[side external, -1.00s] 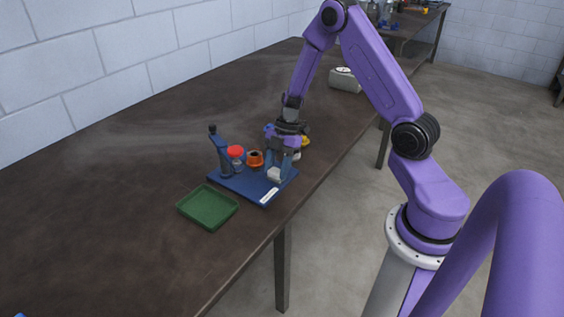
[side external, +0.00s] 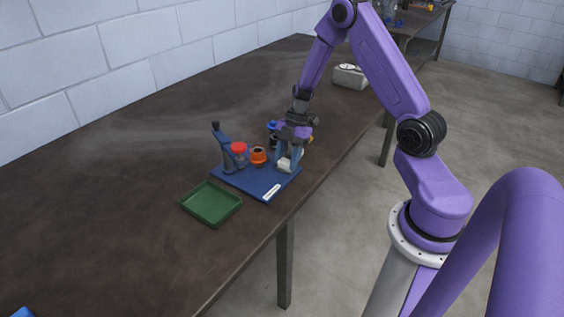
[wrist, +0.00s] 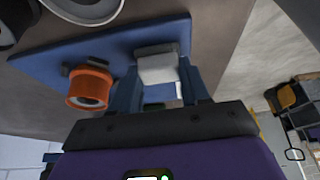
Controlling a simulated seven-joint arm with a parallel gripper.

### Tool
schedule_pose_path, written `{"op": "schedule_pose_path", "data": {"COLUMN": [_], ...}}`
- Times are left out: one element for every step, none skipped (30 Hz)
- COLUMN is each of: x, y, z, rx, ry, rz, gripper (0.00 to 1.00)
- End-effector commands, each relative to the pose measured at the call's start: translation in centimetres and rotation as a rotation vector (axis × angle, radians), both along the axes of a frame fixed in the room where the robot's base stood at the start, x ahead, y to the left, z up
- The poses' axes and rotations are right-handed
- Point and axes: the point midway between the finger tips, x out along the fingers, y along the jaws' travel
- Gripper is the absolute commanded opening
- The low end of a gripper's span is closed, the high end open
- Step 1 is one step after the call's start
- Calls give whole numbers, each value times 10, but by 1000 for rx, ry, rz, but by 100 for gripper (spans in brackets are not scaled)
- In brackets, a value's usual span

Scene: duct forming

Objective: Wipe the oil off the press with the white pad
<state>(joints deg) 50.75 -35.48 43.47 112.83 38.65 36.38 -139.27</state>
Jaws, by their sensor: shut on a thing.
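The press stands on a blue base plate (side external: 250,183) with a blue upright post (side external: 224,152) at its left. The plate also shows in the wrist view (wrist: 55,58). My gripper (side external: 288,160) is shut on the white pad (side external: 285,165), over the right part of the plate. In the wrist view the pad (wrist: 157,64) sits between my two blue fingers. I cannot tell whether the pad touches the plate. An orange ring-shaped part (side external: 258,155) is on the plate beside my gripper, with a red-topped clear part (side external: 239,154) left of it. I can make out no oil.
A green tray (side external: 211,205) lies on the dark table (side external: 110,215) in front of the press. Small items behind my gripper are partly hidden. A pale box (side external: 350,77) stands farther back. The table left of the press is mostly clear; its front edge runs close to the plate.

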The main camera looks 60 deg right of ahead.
Motion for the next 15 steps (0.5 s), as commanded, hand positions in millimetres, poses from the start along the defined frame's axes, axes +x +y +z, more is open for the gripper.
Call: {"op": "schedule_pose_path", "data": {"x": [0, 0, 0, 0, 0, 0, 0, 1, 1, 0, 0, 0, 0, 0, 0], "y": [-5, -8, -12, -15, -18, -19, -18, -18, -18, -18, -18, -18, -18, -18, -17], "z": [0, 0, 0, 0, 0, 2, 3, 8, 20, 23, 25, 28, 31, 33, 37], "rx": [-1, -1, -2, -2, -2, -2, -1, -2, -4, -3, -3, -3, -3, -3, -2], "ry": [-1, -1, -1, -1, -1, -1, -2, -4, -7, -5, -3, -2, -2, -2, -2], "rz": [-1, -1, -1, -3, -3, 0, 1, 3, 1, 1, 1, 0, 0, 0, 0], "gripper": [17, 17, 17, 17, 17, 17, 17, 17, 17, 17, 17, 17, 17, 17, 17]}}
